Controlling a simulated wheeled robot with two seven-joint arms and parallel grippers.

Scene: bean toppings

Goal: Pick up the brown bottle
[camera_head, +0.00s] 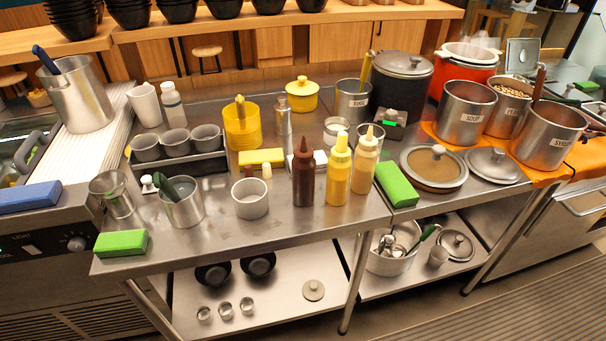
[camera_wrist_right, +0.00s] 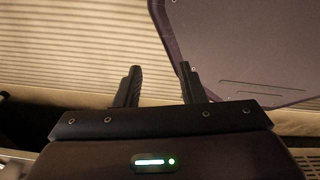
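The brown bottle (camera_head: 303,174) stands upright on the metal counter in the head view, left of two yellow-toned squeeze bottles. Its cap is a pointed nozzle. My right gripper (camera_wrist_right: 158,82) shows only in the right wrist view. Its two dark fingers are apart with nothing between them. The bottle does not show in the right wrist view. My left gripper is in neither view.
A yellow bottle (camera_head: 338,170) and a paler bottle (camera_head: 364,165) stand just right of the brown one. A grey cup (camera_head: 250,199) is to its left, and a green block (camera_head: 397,184) lies to the right. The counter's front strip is mostly clear.

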